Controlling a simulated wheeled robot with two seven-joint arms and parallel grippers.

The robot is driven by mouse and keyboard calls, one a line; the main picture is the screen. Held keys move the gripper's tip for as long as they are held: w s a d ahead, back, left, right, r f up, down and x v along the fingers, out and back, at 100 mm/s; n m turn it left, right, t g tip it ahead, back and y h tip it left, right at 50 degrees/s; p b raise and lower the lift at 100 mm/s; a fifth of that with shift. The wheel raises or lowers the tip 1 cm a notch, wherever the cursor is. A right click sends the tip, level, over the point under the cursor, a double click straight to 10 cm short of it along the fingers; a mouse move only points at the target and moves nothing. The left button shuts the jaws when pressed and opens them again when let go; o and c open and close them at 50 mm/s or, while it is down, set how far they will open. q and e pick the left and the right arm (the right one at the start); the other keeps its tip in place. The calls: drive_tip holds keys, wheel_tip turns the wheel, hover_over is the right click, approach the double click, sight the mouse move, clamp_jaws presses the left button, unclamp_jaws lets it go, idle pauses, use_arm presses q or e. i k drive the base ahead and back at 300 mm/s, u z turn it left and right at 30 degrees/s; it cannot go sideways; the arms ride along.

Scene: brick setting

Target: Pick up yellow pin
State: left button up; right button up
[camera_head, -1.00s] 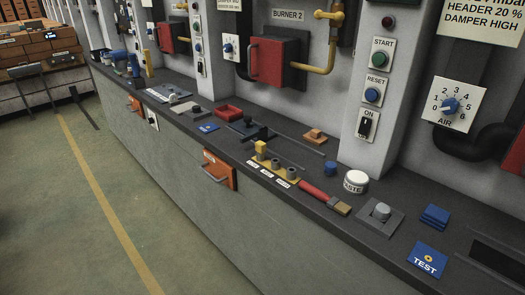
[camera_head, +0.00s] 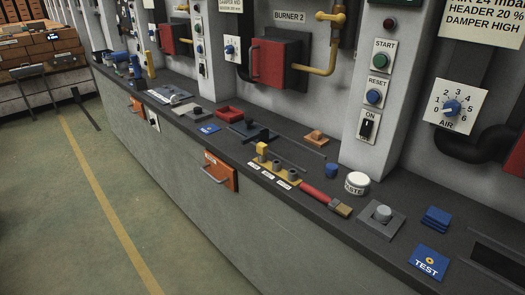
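A yellow pin (camera_head: 262,149) stands upright at the left end of a small yellow holder strip (camera_head: 287,180) near the front edge of the dark bench. Two grey sockets (camera_head: 276,165) stand in the same strip to its right, and small white labels lie along its front. Neither of my grippers shows in the head view, so I cannot see where they are relative to the pin.
A brush with a red handle (camera_head: 317,193) lies right of the holder. A white paste tub (camera_head: 357,183), a blue cylinder (camera_head: 331,170) and a red tray (camera_head: 229,114) stand on the bench (camera_head: 345,228). An orange drawer front (camera_head: 219,171) with a handle sticks out below. The floor (camera_head: 75,215) is clear.

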sight(261, 149)
drive_tip(key=k, duration=0.65)
drive_tip(key=u, duration=0.75)
drive_tip(key=i, duration=1.75)
drive_tip(key=z, duration=0.4)
